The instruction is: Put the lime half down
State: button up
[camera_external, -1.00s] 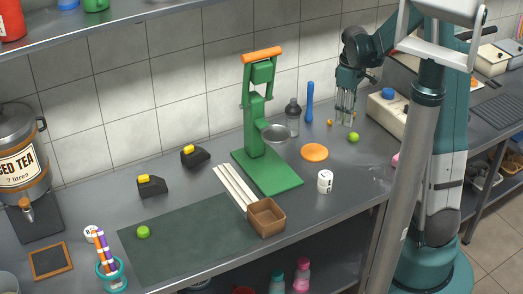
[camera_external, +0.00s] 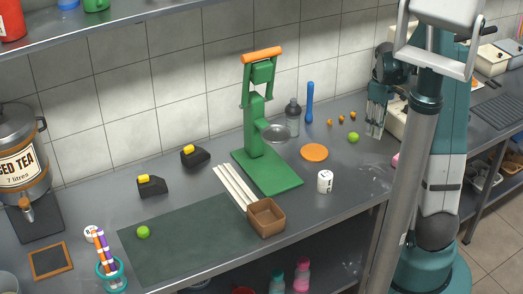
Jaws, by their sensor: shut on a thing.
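My gripper (camera_external: 375,133) is at the right rear of the counter, fingers pointing down, beside the grey upright post. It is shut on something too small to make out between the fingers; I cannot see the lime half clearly. A round green lime (camera_external: 353,137) lies on the counter just left of the fingers, apart from them. Another green lime (camera_external: 143,232) lies on the dark mat (camera_external: 190,243) at the left.
A green press (camera_external: 256,130) with an orange handle stands mid-counter. Near it are a brown box (camera_external: 266,218), an orange disc (camera_external: 314,152), a white cup (camera_external: 325,181), a shaker (camera_external: 293,117) and a blue rod (camera_external: 309,102). Small orange pieces (camera_external: 341,118) lie along the back.

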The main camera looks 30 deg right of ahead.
jog(key=shift+f, duration=0.1)
send_over(372, 156)
jog(key=shift+f+b, duration=0.45)
jog(key=shift+f, duration=2.6)
jog(key=shift+f, duration=0.15)
jog(key=shift+f+b, duration=0.3)
jog(key=shift+f, duration=1.4)
jog(key=shift+f, duration=0.2)
jog(key=o, duration=0.7)
jog(key=shift+o, duration=0.2)
jog(key=shift+r, duration=0.1)
jog(key=shift+r+p, duration=0.85)
jog(key=shift+r, duration=5.25)
